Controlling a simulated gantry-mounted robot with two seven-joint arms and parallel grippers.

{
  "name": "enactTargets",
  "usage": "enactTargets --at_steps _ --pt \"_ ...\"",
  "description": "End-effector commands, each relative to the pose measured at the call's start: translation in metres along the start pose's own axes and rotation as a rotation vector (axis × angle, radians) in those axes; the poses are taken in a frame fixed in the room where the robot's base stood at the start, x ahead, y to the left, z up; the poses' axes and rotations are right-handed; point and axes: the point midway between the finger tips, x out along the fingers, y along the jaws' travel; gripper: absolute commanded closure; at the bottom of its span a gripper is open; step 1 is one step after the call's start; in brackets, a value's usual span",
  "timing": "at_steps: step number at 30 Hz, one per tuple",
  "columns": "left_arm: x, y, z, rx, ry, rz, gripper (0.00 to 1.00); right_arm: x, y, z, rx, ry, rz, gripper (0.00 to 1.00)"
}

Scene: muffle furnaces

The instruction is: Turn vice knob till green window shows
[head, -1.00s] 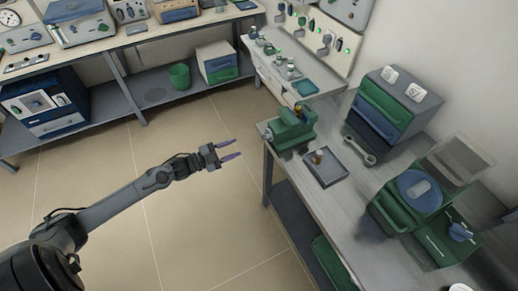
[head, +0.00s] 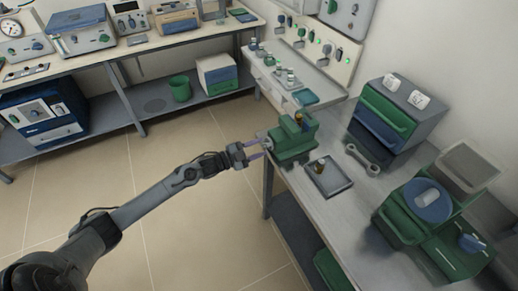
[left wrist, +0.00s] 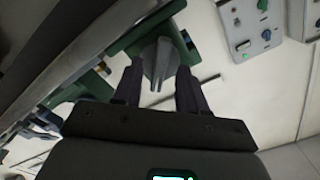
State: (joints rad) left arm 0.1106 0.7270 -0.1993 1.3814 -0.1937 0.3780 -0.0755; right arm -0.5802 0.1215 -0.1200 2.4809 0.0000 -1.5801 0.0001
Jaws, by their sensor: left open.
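The green vice (head: 293,141) stands at the near left corner of the grey workbench, with a small brown and yellow piece at its top. My left gripper (head: 266,147) is open at the vice's left end. In the left wrist view the grey vice knob (left wrist: 158,62) shows between the two dark fingers of my left gripper (left wrist: 160,86), in front of the green vice body (left wrist: 125,40). I cannot tell whether the fingers touch the knob. No green window can be made out on the vice. My right gripper is not in view.
A grey tray (head: 337,187) with a small bottle lies just right of the vice, and a wrench (head: 361,160) lies behind it. A drawer cabinet (head: 398,118) and a green machine (head: 411,220) stand farther right. The floor left of the bench is clear.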

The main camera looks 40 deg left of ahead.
Motion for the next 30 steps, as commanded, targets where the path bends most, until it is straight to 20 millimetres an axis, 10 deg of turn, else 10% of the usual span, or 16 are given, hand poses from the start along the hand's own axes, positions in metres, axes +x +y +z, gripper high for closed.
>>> enactTargets --at_steps 12,21,30 --pt "0.0064 0.0003 -0.0003 0.0 0.0 0.001 0.58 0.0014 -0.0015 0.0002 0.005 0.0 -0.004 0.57" --pt "0.0062 0.0004 -0.0003 0.0 0.0 0.001 1.0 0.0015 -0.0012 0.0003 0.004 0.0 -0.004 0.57" --pt "0.0062 0.0003 -0.0003 0.122 0.001 0.002 1.0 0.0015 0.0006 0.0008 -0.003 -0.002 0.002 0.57"
